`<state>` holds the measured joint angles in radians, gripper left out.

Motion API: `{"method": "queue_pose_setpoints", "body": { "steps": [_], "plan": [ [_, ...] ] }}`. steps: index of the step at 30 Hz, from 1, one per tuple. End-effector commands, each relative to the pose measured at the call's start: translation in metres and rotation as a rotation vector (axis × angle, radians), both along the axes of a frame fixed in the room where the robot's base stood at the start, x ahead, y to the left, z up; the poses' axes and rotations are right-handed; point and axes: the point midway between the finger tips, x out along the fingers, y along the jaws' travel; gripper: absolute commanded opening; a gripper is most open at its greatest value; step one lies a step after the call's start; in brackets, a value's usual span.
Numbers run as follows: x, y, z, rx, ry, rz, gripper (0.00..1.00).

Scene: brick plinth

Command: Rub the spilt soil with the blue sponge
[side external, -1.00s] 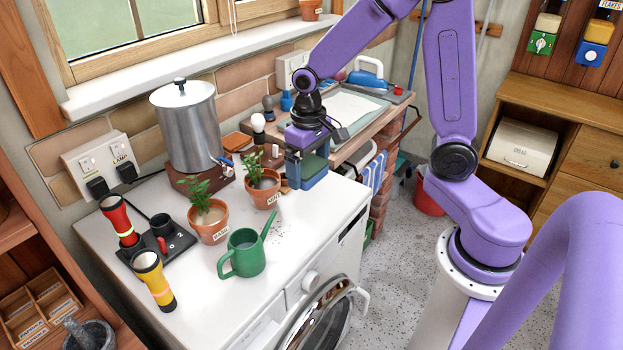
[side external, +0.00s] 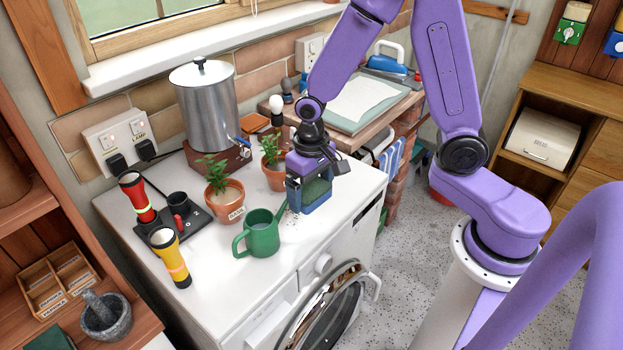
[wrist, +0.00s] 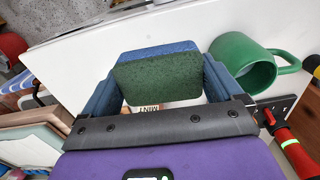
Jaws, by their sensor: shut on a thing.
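My gripper (side external: 312,180) is shut on the blue sponge (side external: 318,195), which has a dark green face. In the wrist view the sponge (wrist: 160,76) sits between the two blue fingers (wrist: 160,95). The spilt soil (side external: 294,221) shows as small dark specks on the white worktop (side external: 215,262), just right of the green watering can. The sponge's lower edge is right by the specks and may cover some. I cannot tell whether it touches the worktop.
The green watering can (side external: 262,236) stands close left of the sponge; it also shows in the wrist view (wrist: 243,62). Two potted plants (side external: 225,198) stand behind it. Red and yellow torches (side external: 170,258) are at the left. The worktop's front edge is near.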

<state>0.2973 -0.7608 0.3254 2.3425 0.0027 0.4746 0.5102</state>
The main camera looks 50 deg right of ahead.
Motion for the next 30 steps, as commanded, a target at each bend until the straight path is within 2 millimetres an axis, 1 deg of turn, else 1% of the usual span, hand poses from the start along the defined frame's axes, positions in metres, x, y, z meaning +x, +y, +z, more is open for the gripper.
{"method": "queue_pose_setpoints", "body": {
  "steps": [5, 12, 18, 24, 30],
  "plan": [
    [0.0, 0.0, -0.011, -0.001, 0.002, 0.001, 0.61],
    [-0.001, -0.001, -0.034, -0.002, 0.004, 0.0, 0.61],
    [0.0, 0.0, -0.05, -0.001, 0.002, 0.001, 0.61],
    [0.0, 0.0, -0.058, 0.0, 0.0, 0.0, 0.61],
    [0.0, 0.0, -0.06, 0.001, -0.001, 0.0, 0.61]
  ]
}}
